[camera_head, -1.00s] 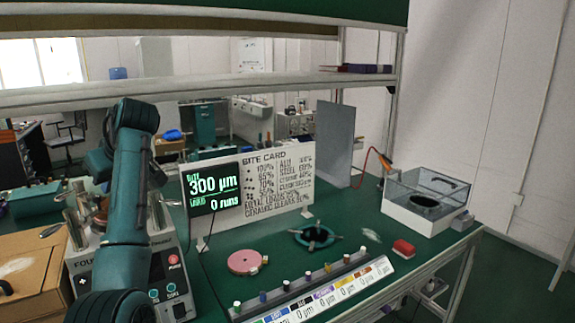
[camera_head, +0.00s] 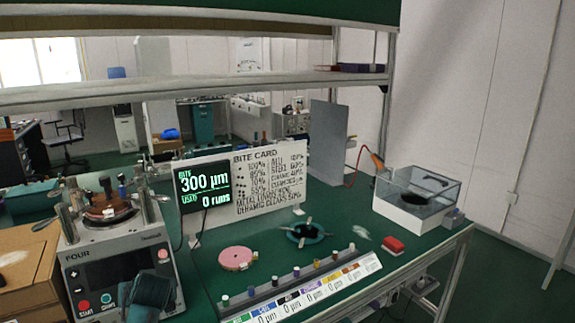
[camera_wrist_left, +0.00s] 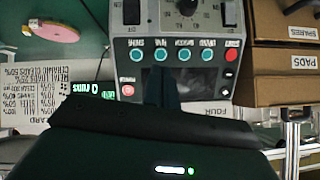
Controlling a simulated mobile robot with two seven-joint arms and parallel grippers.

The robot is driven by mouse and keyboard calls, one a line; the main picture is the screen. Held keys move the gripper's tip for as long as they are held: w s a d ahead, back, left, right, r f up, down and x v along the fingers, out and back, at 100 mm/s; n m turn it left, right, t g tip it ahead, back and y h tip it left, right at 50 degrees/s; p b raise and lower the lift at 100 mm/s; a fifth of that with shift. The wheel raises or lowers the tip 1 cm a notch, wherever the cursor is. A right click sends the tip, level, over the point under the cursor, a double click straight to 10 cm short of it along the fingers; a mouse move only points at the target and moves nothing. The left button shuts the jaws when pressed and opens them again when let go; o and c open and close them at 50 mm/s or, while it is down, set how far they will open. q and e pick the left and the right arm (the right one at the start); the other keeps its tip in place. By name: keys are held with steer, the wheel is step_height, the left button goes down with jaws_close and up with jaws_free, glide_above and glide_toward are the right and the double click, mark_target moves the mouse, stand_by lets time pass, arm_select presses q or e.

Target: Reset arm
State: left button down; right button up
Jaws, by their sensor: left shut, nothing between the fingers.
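Part of my left arm (camera_head: 150,292) shows at the bottom left of the head view, in front of the lapping machine (camera_head: 120,270). In the left wrist view my left gripper (camera_wrist_left: 161,78) is shut and empty, its dark fingers overlapping the machine's front panel (camera_wrist_left: 205,80). I cannot tell how far the fingers are from the panel. My right arm is in neither view.
A clear-lidded box (camera_head: 400,210) stands at right. A display (camera_head: 204,187) and card board (camera_head: 270,180) stand behind. Cardboard boxes (camera_head: 25,262) sit at left.

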arm_select(q)
steer(key=s+d+f+m+t+h, duration=0.1)
steer(key=s+d+f+m+h, duration=0.15)
steer(key=s+d+f, duration=0.35)
steer(key=s+d+f+m+t+h, duration=0.1)
steer(key=s+d+f+m+h, duration=0.15)
steer(key=s+f, duration=0.6)
steer(key=s+d+f+m+h, duration=0.1)
steer(key=s+d, duration=0.3)
steer(key=s, duration=0.4)
steer(key=s+d+f+h, duration=0.1)
steer(key=s+d+h, duration=0.2)
steer(key=s, duration=0.4)
steer(key=shift+s+d+m, duration=0.35)
steer(key=shift+d+m, duration=0.05)
steer(key=shift+d, duration=0.45)
steer(key=shift+a, duration=0.15)
